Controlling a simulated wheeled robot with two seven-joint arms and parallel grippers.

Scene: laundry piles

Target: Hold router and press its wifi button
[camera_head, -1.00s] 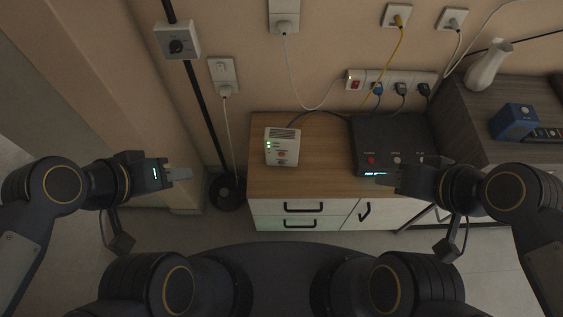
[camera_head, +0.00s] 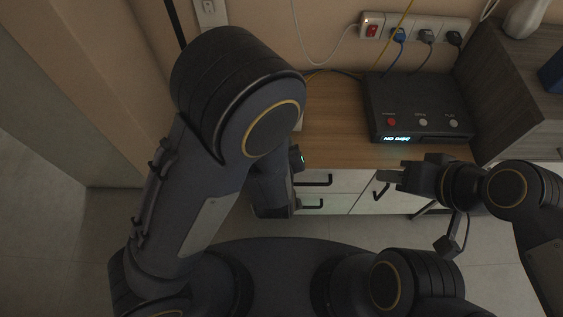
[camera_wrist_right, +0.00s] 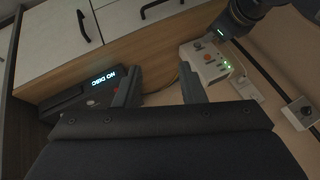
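A black disc player (camera_head: 418,105) reading NO DISC stands on the cabinet top (camera_head: 335,130), right of the router. Cables run to a power strip (camera_head: 412,30) on the wall. Drawers with black handles (camera_head: 314,181) face me. A grey cabinet (camera_head: 520,85) stands at right.

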